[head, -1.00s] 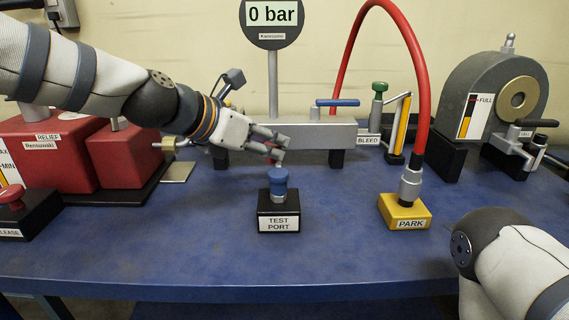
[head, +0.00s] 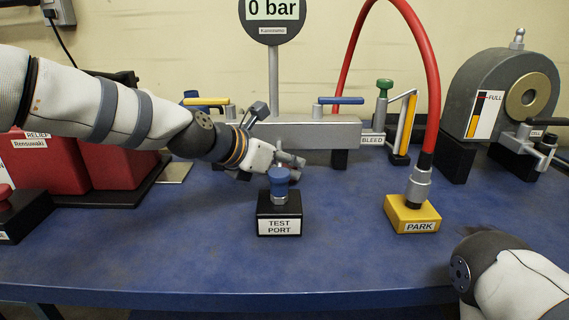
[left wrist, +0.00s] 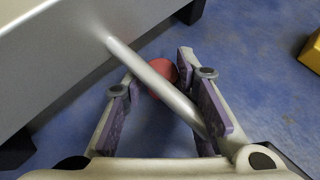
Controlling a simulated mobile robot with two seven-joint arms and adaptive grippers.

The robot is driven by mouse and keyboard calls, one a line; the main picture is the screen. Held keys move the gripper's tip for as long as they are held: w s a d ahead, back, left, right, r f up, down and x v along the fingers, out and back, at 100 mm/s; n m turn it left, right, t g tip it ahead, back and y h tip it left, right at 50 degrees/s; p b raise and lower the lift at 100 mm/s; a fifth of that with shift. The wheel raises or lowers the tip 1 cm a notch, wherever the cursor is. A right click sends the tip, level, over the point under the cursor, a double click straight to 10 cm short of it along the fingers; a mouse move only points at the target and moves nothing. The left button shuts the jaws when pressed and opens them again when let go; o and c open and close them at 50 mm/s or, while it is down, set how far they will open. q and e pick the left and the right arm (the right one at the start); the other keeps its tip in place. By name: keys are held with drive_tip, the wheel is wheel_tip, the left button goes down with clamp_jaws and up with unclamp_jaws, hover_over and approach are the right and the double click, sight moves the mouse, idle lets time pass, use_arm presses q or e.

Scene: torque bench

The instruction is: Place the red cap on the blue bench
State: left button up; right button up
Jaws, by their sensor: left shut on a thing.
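The red cap (left wrist: 162,79) shows in the left wrist view between the fingers of my left gripper (left wrist: 160,80), which is shut on it. Blue bench surface shows beyond it; whether the cap touches the bench I cannot tell. In the head view my left gripper (head: 296,163) is low in front of the grey manifold, just behind the test port, and the cap is hidden there. The blue bench (head: 190,240) spans the view. My right gripper is not in view; only part of my right arm shows at lower right.
The black test port block (head: 279,216) with its blue top stands close in front of my left gripper. A yellow PARK block (head: 413,214) with a red hose stands right. Front-left bench is clear.

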use_arm(q)
drive_tip(key=o, duration=0.9)
drive_tip(key=p+v, duration=0.2)
drive_tip(key=v, duration=1)
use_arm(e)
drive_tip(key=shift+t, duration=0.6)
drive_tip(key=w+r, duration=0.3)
